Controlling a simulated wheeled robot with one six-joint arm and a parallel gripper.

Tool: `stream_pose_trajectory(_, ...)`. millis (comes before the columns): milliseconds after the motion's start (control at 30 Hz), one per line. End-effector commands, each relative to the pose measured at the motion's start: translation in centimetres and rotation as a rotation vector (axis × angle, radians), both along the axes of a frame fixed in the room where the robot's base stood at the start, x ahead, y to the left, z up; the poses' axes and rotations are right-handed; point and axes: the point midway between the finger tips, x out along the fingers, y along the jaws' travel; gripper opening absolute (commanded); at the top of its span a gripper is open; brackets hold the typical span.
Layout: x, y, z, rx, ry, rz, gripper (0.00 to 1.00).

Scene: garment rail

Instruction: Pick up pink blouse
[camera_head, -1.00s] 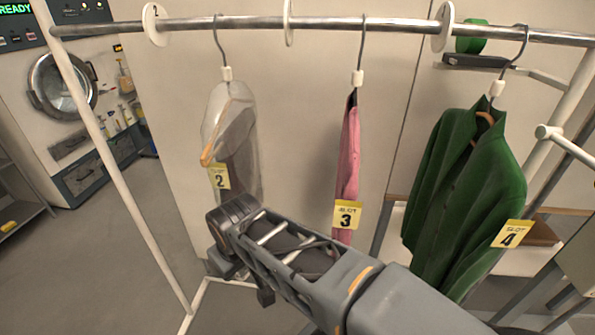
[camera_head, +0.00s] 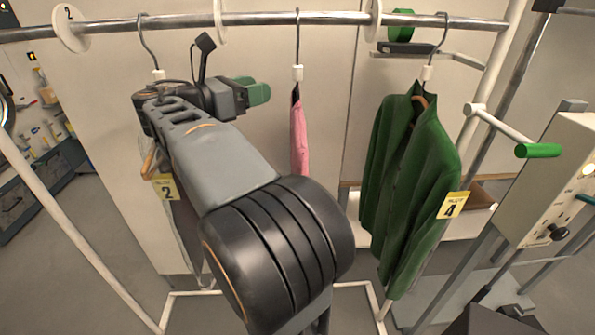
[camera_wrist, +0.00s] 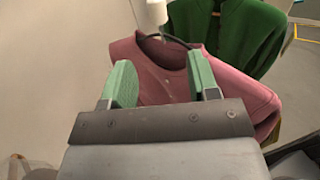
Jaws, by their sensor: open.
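The pink blouse (camera_head: 299,135) hangs edge-on from a hook with a white collar (camera_head: 297,73) on the rail, between the bagged garment and the green jacket. My arm hides its lower part in the head view. My gripper (camera_head: 262,91) is raised to the left of the blouse, near its hanger height, with green fingertips pointing right. In the wrist view the blouse (camera_wrist: 172,70) faces me beyond the two spread fingers (camera_wrist: 160,80). My gripper is open, with nothing seen held. The white collar (camera_wrist: 150,12) shows above the neckline.
The green jacket (camera_head: 410,170) hangs to the right with a yellow tag 4 (camera_head: 452,205). A bagged garment (camera_head: 185,225) hangs left behind my arm, with tag 2 (camera_head: 165,188). The metal rail (camera_head: 260,19) runs overhead. A machine panel (camera_head: 555,185) stands at the far right.

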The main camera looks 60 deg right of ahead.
Motion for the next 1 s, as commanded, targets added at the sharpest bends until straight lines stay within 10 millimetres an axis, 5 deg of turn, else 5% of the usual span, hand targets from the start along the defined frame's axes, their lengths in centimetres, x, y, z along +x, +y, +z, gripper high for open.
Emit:
stream_pose_trajectory(300,-2.0,-4.7,0.1,0.001,-0.002,-0.003,0.55)
stream_pose_trajectory(1000,-4.2,-10.4,0.2,0.002,-0.003,0.001,0.55)
